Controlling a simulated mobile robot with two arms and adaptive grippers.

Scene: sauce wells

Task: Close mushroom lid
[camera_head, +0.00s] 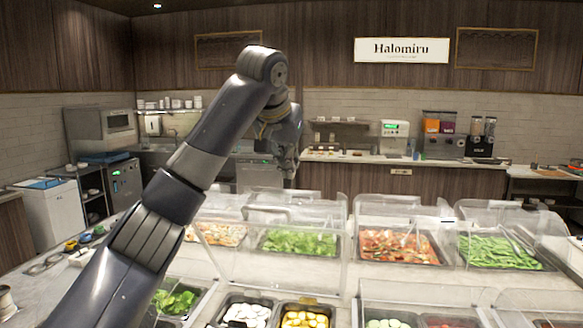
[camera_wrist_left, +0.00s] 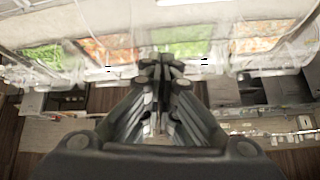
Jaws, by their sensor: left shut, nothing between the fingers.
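A well of white pieces (camera_head: 247,313), which look like sliced mushrooms, is at the bottom of the head view, partly cut off. A clear lid panel (camera_head: 240,268) stands raised behind the front wells; which wells it belongs to is hard to tell. My left gripper (camera_head: 288,170) hangs beyond the back row of wells, above and apart from the lids. It also shows in the wrist view (camera_wrist_left: 160,66), with its fingers together and nothing between them. My right gripper is not in view.
Yellow slices (camera_head: 304,319) fill the well to the right of the white pieces. Back wells hold lettuce (camera_head: 300,243), a red mix (camera_head: 398,247) and green pods (camera_head: 498,252) under clear covers. My left arm crosses the left of the head view and hides part of the counter.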

